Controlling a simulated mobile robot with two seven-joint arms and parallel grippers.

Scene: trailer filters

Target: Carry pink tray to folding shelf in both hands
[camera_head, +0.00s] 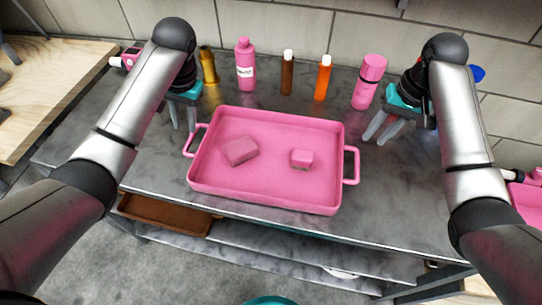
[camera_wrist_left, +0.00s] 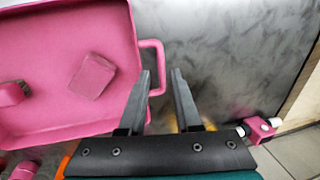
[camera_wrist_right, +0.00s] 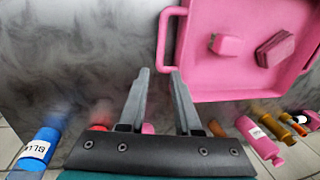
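The pink tray (camera_head: 265,192) lies flat on the grey marbled table, with a handle at each short end. Two pink blocks lie in it: a flat one (camera_head: 240,151) and a smaller one (camera_head: 302,159). My left gripper (camera_head: 184,127) is open and empty, above the table near the left handle (camera_head: 190,140); in the left wrist view the handle (camera_wrist_left: 158,68) is beside one finger. My right gripper (camera_head: 378,138) is open and empty, up and right of the right handle (camera_head: 354,165); that handle (camera_wrist_right: 163,38) also shows in the right wrist view, ahead of the fingers. The folding shelf is not identifiable.
Behind the tray stand a gold bottle (camera_head: 208,66), a pink bottle (camera_head: 245,66), a brown bottle (camera_head: 287,75), an orange bottle (camera_head: 323,79) and a pink capped bottle (camera_head: 369,82). A blue bottle (camera_wrist_right: 38,150) shows in the right wrist view. A brown tray (camera_head: 165,214) sits below the tabletop.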

